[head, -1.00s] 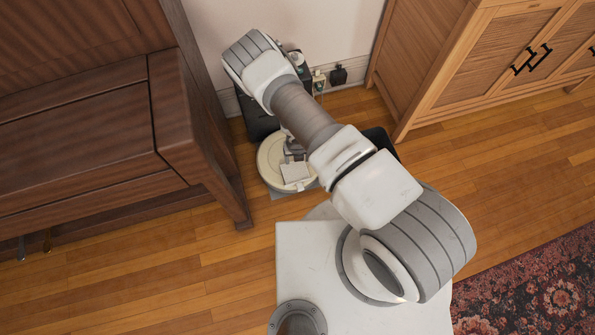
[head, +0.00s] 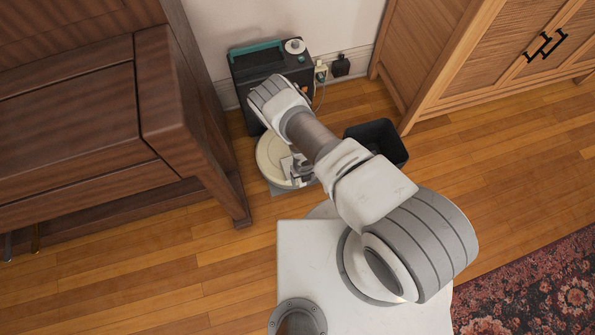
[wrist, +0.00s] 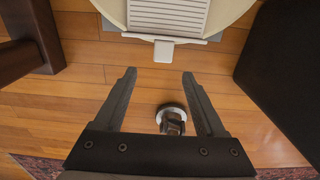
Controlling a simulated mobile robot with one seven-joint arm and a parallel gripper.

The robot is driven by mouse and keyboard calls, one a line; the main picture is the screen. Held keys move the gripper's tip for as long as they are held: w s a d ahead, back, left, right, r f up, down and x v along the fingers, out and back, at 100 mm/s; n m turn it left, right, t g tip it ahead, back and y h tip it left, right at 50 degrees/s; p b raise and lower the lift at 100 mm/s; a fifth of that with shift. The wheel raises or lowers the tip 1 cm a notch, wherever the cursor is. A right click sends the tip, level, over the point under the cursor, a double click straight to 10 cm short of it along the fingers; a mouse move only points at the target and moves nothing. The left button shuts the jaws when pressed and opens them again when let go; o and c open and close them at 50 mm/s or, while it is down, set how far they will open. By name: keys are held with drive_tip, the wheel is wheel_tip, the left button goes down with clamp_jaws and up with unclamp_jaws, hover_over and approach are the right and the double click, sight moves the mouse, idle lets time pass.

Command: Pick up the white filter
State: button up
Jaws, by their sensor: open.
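The white filter (wrist: 165,15) is a slatted rectangle with a small tab at its near end. It lies on a round cream robot vacuum (wrist: 236,20) at the top of the wrist view. In the head view the vacuum (head: 271,160) is on the floor, and my arm and gripper partly cover it and the filter. My gripper (wrist: 158,74) is open, with nothing held between its fingers. In the wrist view its fingertips point toward the tab and stay apart from it. The filter's far end is cut off there.
A black box (head: 258,70) with a teal handle stands behind the vacuum against the wall. A dark open bin (head: 402,156) stands right of it. A wooden bench (head: 190,125) is close on the left, a cabinet (head: 430,60) at right. Open floor (head: 150,270) lies at the front left.

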drive_tip(key=shift+w+d+f+b, duration=0.1)
drive_tip(key=shift+f+b, duration=0.95)
drive_tip(key=shift+f, duration=0.35)
drive_tip(key=shift+w+d+f+b, duration=0.1)
drive_tip(key=shift+f+b, duration=0.9)
drive_tip(key=shift+f, duration=0.4)
drive_tip(key=shift+r, duration=0.1)
drive_tip(key=shift+c, duration=0.3)
clamp_jaws()
